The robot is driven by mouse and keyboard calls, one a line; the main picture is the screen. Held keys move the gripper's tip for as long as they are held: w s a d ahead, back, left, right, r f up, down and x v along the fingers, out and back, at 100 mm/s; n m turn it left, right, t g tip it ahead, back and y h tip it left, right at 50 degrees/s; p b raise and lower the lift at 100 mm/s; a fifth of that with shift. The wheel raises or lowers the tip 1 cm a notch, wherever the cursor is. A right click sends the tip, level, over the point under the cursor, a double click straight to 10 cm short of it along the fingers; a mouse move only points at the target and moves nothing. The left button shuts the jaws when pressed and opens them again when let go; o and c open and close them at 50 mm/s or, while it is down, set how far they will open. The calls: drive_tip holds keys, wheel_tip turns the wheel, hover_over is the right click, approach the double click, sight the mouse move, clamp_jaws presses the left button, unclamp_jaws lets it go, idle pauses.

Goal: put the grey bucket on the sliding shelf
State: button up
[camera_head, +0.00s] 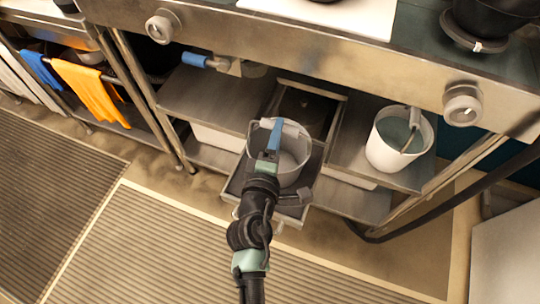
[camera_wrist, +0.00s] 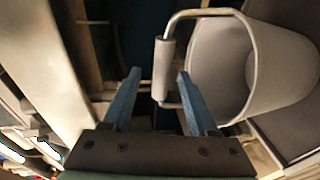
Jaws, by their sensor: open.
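The grey bucket (camera_head: 293,172) appears to stand upright on the pulled-out sliding shelf (camera_head: 234,187), partly hidden by my arm in the head view. In the wrist view the bucket (camera_wrist: 228,62) fills the right side, with the dark shelf surface (camera_wrist: 293,128) under it. Its wire handle carries a pale grip (camera_wrist: 163,70), which lies across the gap near my fingertips. My gripper (camera_head: 274,131) is over the bucket's rim area. Its two blue fingers are apart and not closed on the handle; whether either finger touches it cannot be told.
A white bucket (camera_head: 386,153) stands on the lower shelf to the right. The steel counter (camera_head: 310,58) overhangs the shelves. Orange (camera_head: 92,88) and blue (camera_head: 41,67) cloths hang at the left. Ribbed mats (camera_head: 150,245) cover the clear floor in front.

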drive_tip(key=v, duration=0.8)
drive_tip(key=shift+s, duration=0.2)
drive_tip(key=shift+w+r, duration=0.1)
drive_tip(key=shift+r, duration=0.05)
drive_tip(key=w+d+r+m+t, duration=0.1)
drive_tip(key=w+r+m+t, duration=0.15)
drive_tip(key=r, duration=0.65)
drive_tip(key=w+d+r+m+t, duration=0.1)
drive_tip(key=w+r+m, duration=0.25)
drive_tip(key=r, duration=0.65)
drive_tip(key=w+d+r+m+t, duration=0.15)
drive_tip(key=r+m, duration=0.25)
drive_tip(key=r, duration=0.5)
drive_tip(key=s+r+m+t+y, duration=0.1)
drive_tip(key=s+r+m+t, duration=0.2)
drive_tip(key=r, duration=1)
drive_tip(key=s+a+r+m+t+y, duration=0.1)
drive_tip(key=s+r+m+t, duration=0.1)
drive_tip(key=s+r, duration=0.6)
wheel_tip(320, 180, up, 6)
drive_tip(key=shift+a+r+m+t+y, duration=0.1)
drive_tip(key=shift+a+m+t+y, duration=0.25)
drive_tip(key=shift+t, duration=0.55)
drive_tip(key=shift+d, duration=0.1)
